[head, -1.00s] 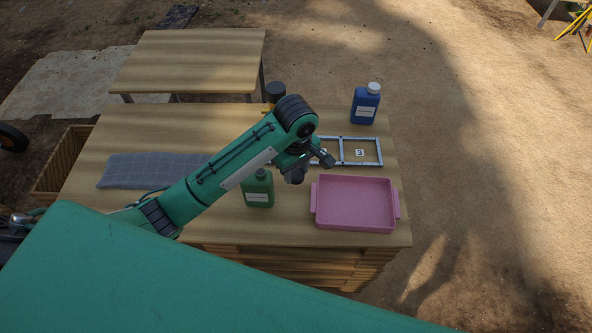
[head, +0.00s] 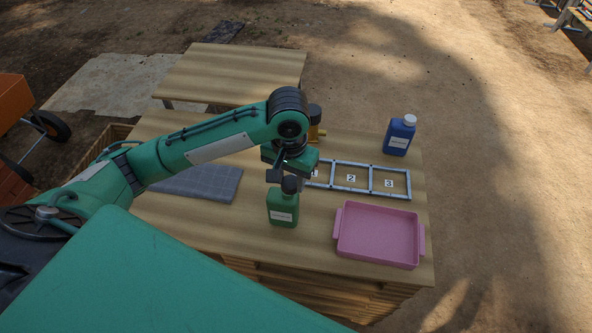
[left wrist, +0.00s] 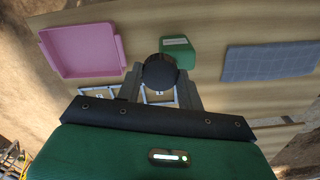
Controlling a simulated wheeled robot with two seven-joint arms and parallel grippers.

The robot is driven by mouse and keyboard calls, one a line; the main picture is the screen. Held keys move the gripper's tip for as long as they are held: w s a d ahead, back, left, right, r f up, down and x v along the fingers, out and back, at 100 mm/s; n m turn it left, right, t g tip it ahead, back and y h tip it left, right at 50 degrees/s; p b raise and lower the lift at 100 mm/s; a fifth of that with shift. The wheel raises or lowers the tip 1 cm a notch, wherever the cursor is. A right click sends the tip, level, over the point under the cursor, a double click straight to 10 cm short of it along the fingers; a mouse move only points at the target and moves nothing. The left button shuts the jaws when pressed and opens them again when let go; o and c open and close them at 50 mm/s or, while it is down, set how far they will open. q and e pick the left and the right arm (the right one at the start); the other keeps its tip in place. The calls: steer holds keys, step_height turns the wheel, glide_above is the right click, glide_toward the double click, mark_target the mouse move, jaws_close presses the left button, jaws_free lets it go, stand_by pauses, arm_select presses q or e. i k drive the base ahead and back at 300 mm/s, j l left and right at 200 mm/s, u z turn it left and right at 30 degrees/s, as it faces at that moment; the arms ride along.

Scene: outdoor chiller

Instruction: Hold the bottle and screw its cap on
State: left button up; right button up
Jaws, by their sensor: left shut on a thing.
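A green bottle (head: 283,210) with a white label stands upright on the wooden table. It also shows in the left wrist view (left wrist: 178,50), just beyond the cap. My left gripper (head: 288,177) points down over the bottle's neck. It is shut on a dark round cap (head: 291,185), seen between its fingers in the left wrist view (left wrist: 160,72). The cap is at the top of the bottle; I cannot tell whether it touches the neck or sits on its thread. The neck is hidden. My right gripper is not in view.
A pink tray (head: 379,262) lies right of the bottle. A grey frame (head: 371,178) with numbered compartments lies behind it. A blue bottle (head: 398,138) with a white cap stands at the back right. A grey cloth (head: 205,182) lies left. A black-and-yellow object (head: 316,124) stands behind my gripper.

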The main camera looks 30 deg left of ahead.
mark_target(282, 208)
steer(key=k+j+z, duration=0.1)
steer(key=j, duration=0.3)
steer(key=k+j+z, duration=0.1)
steer(key=j, duration=0.3)
steer(key=k+j+z, duration=0.15)
steer(key=j, duration=0.25)
steer(key=k+j+z, duration=0.1)
steer(key=j, duration=0.3)
steer(key=k+j+z, duration=0.1)
steer(key=j, duration=0.25)
steer(key=k+j+z, duration=0.1)
steer(key=k+j, duration=0.15)
steer(key=j, duration=0.15)
